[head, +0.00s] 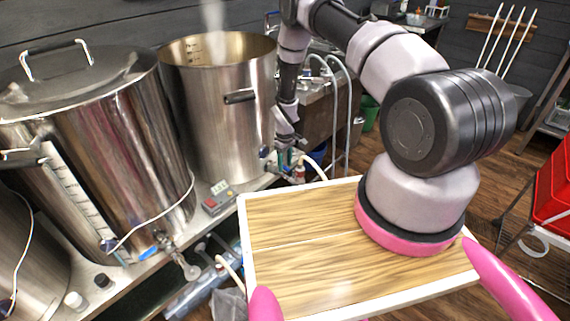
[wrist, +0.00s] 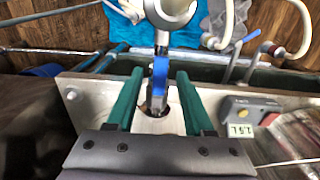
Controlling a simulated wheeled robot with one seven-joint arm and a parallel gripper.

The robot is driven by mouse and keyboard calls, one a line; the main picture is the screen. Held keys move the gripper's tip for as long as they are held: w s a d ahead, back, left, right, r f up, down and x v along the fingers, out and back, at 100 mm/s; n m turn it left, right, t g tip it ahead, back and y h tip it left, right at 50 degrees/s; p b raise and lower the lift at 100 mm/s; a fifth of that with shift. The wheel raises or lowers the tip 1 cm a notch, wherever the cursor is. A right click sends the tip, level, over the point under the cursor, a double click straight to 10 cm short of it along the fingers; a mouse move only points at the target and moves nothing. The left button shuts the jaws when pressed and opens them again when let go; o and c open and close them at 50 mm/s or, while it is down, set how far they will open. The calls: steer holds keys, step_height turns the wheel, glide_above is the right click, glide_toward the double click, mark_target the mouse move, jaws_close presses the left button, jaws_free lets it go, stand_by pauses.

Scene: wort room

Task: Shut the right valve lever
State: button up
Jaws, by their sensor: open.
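The right valve has a blue lever (wrist: 160,68) in the wrist view, above a metal valve body set over the bench edge. My gripper (wrist: 160,76) is open, with one green finger on each side of the lever and a visible gap on both sides. In the head view my gripper (head: 284,157) is small and partly hidden beside the lower right of the open steel kettle (head: 215,110). The right lever cannot be made out clearly there. Another valve with a blue lever (head: 148,251) sits on the lidded kettle (head: 120,140) to the left.
A controller box (head: 217,198) stands on the bench left of my gripper; it also shows in the wrist view (wrist: 252,115). A red crate (head: 553,190) is at the far right. Open wooden floor lies behind my arm.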

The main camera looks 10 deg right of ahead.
jaws_close()
stand_by(1.3)
